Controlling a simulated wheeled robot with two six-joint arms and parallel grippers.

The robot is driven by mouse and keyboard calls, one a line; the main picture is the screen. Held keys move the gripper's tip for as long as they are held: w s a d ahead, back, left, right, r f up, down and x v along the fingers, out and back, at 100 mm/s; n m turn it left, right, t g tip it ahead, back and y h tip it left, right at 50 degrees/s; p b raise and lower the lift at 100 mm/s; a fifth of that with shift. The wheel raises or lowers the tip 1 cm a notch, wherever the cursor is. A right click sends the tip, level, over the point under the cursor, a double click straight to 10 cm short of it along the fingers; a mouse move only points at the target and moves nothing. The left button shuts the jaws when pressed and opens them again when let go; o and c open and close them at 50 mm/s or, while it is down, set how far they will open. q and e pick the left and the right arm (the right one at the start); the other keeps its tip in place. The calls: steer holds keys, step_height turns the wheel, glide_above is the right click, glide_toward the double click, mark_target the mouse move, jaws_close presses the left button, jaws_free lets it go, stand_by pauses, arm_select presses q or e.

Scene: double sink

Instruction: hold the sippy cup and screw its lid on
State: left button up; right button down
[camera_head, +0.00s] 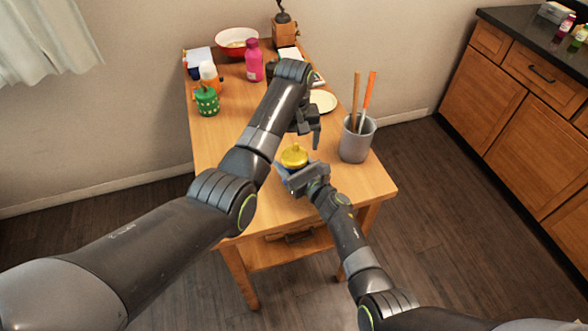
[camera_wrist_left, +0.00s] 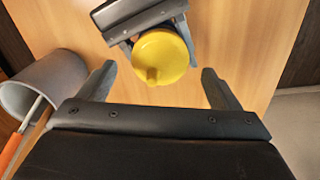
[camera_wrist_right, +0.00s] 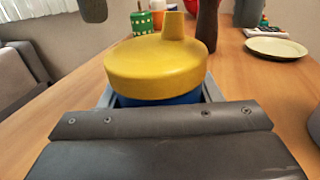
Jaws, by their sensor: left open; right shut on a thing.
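The sippy cup's yellow lid (camera_head: 294,156) with its spout sits on top of the blue cup (camera_wrist_right: 160,99) on the table. The lid also shows from above in the left wrist view (camera_wrist_left: 160,57). I cannot tell whether it is fully seated. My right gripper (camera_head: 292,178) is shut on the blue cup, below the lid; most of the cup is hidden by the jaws. My left gripper (camera_head: 313,136) is open and empty, pointing down above and beyond the lid. In the left wrist view the lid lies ahead of its fingers (camera_wrist_left: 163,88), apart from them.
A grey utensil holder (camera_head: 357,141) with wooden and orange handles stands right of the cup. A plate (camera_head: 323,101), pink bottle (camera_head: 254,61), green container (camera_head: 207,101) and bowl (camera_head: 237,41) stand farther back. The table's front left is clear.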

mark_target(294, 154)
arm_select(q)
steer(key=shift+r, duration=0.2)
steer(key=shift+c, duration=0.5)
steer(key=shift+r, duration=0.25)
steer(key=shift+r+n, duration=1.2)
steer(key=shift+r, duration=0.3)
steer(key=shift+f, duration=0.1)
steer(key=shift+f, duration=3.95)
steer(key=shift+c, duration=0.4)
